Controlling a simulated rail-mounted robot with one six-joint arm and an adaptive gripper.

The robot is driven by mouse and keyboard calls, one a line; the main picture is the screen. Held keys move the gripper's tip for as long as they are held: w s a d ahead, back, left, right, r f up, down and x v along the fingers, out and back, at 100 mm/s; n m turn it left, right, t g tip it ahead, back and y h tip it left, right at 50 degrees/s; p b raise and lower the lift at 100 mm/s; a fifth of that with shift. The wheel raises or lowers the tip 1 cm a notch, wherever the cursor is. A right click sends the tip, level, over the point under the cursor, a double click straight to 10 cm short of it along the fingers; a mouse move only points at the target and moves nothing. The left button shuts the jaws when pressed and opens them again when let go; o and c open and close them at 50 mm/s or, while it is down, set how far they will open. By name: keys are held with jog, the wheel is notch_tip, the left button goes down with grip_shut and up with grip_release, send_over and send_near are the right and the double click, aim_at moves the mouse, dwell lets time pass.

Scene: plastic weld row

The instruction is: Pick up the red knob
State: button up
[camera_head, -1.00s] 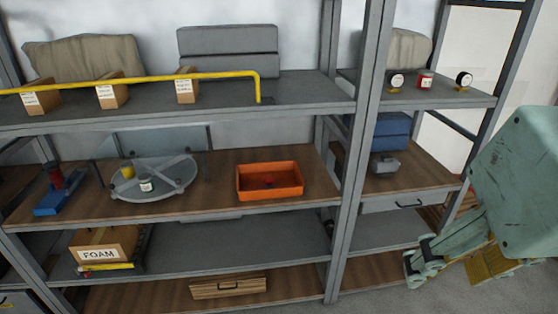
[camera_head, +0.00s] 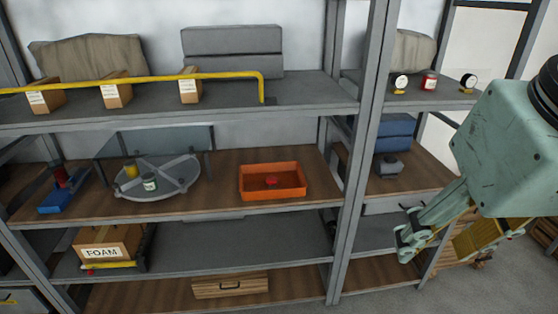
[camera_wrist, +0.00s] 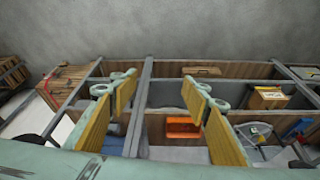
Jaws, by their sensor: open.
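The red knob (camera_head: 271,182) lies inside the orange tray (camera_head: 273,196) on the middle wooden shelf, near the tray's centre. The tray also shows in the wrist view (camera_wrist: 183,133), between my finger pads; I cannot make out the knob there. My gripper (camera_head: 437,243) is at the right of the head view, in front of the right shelf bay, well apart from the tray and lower than it. In the wrist view my gripper (camera_wrist: 155,95) has its yellow-padded fingers spread wide with nothing between them.
A grey upright (camera_head: 358,160) stands between my gripper and the tray. Left of the tray is a round grey turntable (camera_head: 165,185) with small jars, with a clear panel behind it. A yellow pipe (camera_head: 130,79) runs along the upper shelf. The shelf around the tray is clear.

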jog(key=w+a+f+n, duration=0.1)
jog(key=w+a, duration=0.3)
jog(key=w, duration=0.8)
jog(key=w+a+f+n+y, duration=0.1)
jog(key=w+a+f, duration=0.15)
jog(key=w, duration=0.95)
jog(key=w+a+f+n, duration=0.1)
jog(key=w+a, duration=0.3)
jog(key=w, duration=0.8)
jog(key=w+a+f+t, duration=0.1)
jog(key=w+a+f, duration=0.35)
jog(key=w, duration=0.25)
jog(key=w+a+f, duration=0.3)
jog(key=w+f, duration=0.2)
jog(key=w, duration=0.2)
jog(key=y, duration=0.1)
send_near(272, 179)
jog(key=s+r, duration=0.1)
jog(key=s+d+r, duration=0.1)
jog(key=shift+r+n+t+p, duration=0.3)
jog(key=shift+r+n+p, duration=0.05)
jog(key=shift+r+n, duration=0.05)
jog(key=shift+b+x, duration=0.3)
jog(key=shift+x, duration=4)
jog(key=shift+w+f, duration=0.1)
jog(key=shift+x, duration=2.5)
